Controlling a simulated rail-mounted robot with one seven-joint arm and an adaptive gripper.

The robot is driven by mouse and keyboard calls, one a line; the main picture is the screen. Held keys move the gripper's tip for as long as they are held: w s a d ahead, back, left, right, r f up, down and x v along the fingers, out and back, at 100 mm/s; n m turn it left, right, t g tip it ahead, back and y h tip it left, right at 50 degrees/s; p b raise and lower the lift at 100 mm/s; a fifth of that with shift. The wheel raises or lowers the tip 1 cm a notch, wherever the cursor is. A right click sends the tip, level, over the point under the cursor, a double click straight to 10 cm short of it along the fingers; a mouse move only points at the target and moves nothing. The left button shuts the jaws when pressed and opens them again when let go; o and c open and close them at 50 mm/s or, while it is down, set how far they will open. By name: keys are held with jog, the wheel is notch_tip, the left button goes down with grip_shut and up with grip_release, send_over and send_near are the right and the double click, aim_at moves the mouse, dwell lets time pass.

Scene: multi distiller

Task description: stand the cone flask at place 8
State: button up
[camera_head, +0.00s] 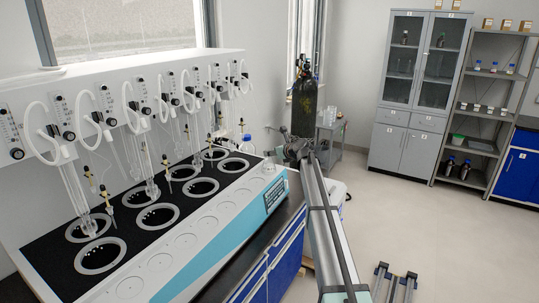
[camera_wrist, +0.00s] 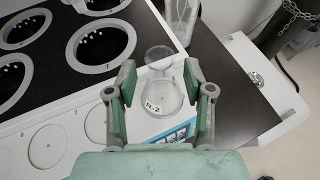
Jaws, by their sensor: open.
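The cone flask (camera_wrist: 158,88) is clear glass with a white label that looks like R-2. In the wrist view it stands between my gripper's fingers on the white front strip of the distiller, at the end of its row of round places. My gripper (camera_wrist: 159,75) is open, with one green finger on each side of the flask. I cannot tell whether a finger touches the glass. The place mark under the flask is covered, so its number cannot be read.
The distiller's black top (camera_wrist: 72,72) has several ringed wells, with glass tubes and clamps above them in the head view. Empty flat round places (camera_head: 216,208) line the strip. A clear glass vessel (camera_wrist: 181,20) stands just beyond the flask. A dark bench (camera_wrist: 232,100) is at right.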

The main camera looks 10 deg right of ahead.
jog(key=b+v, duration=0.1)
jog(key=v, duration=0.8)
jog(key=shift+a, duration=0.1)
jog(key=s+a+f+n+g+h, duration=0.1)
jog(key=s+f+n+g, duration=0.1)
jog(key=s+f+n, duration=0.7)
jog(key=s+f+n+g+h, duration=0.1)
jog(key=s+f+n+g, duration=0.4)
jog(key=f, duration=0.8)
jog(key=s+a+f+n+h, duration=0.1)
jog(key=s+f+n, duration=0.4)
jog(key=s+f, duration=0.55)
jog(key=s+a+f+n+g+h, duration=0.15)
jog(key=s+f+n+g, duration=0.35)
jog(key=s+f, duration=1.15)
jog(key=s+f+n+g, duration=0.2)
jog(key=s+f, duration=0.2)
jog(key=s, duration=0.9)
jog(key=s+a+f+n+g+h, duration=0.1)
jog(key=s+f, duration=0.3)
jog(key=s, duration=1)
jog(key=s+f+n+g+h, duration=0.1)
jog(key=s+f+n+g, duration=0.2)
jog(key=s, duration=1.1)
jog(key=shift+a+f, duration=0.3)
jog(key=shift+f, duration=0.2)
